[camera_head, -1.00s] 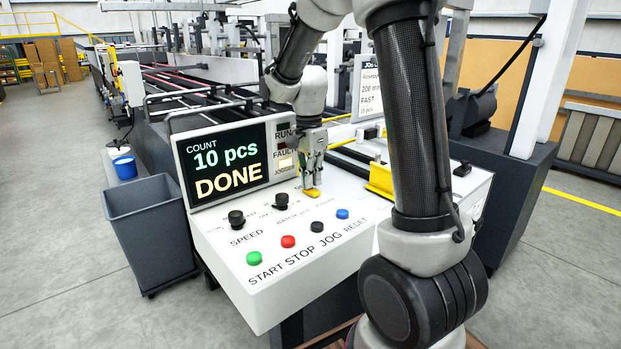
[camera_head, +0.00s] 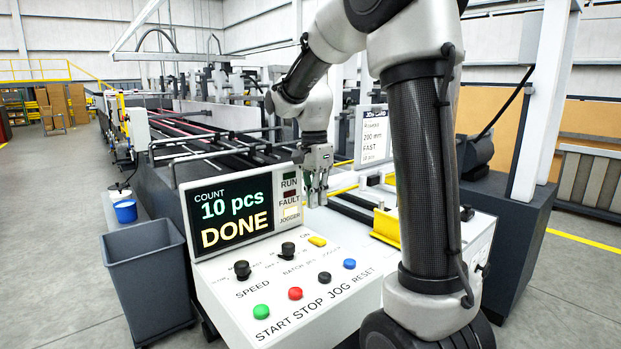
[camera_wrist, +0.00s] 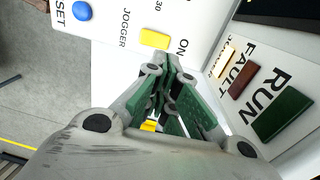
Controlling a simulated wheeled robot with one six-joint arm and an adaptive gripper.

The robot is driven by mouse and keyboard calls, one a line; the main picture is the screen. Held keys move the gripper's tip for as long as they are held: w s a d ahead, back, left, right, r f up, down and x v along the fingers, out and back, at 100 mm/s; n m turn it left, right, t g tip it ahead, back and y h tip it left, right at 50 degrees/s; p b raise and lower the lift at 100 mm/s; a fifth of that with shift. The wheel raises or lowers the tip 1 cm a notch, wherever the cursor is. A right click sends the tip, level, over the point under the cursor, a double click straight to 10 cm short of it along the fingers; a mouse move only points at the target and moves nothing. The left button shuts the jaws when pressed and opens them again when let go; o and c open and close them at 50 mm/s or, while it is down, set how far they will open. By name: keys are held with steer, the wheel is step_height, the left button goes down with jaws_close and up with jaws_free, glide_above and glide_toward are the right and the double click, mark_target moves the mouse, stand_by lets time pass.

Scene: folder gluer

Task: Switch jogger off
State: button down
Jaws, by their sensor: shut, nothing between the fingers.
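The yellow jogger switch (camera_head: 317,241) sits on the white sloped panel, behind the row of push buttons, with an "ON" mark beside it. It also shows in the wrist view (camera_wrist: 154,39) between the words "JOGGER" and "ON". I cannot tell for certain which way it is tipped. The jogger lamp (camera_head: 291,212) on the display box glows pale yellow; the RUN lamp (camera_head: 289,176) and FAULT lamp look dark. My gripper (camera_head: 317,203) is shut and empty, above and behind the switch, apart from it, close to the right side of the display.
The display (camera_head: 233,210) reads "10 pcs DONE". Two black knobs and the green, red, black and blue buttons (camera_head: 349,264) lie on the panel near the switch. A yellow block (camera_head: 386,227) stands to the right. A grey bin (camera_head: 147,277) is at left.

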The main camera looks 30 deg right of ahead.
step_height(320, 180, up, 6)
steer(key=w, duration=0.1)
steer(key=shift+w+a+r, duration=0.15)
stand_by(0.5)
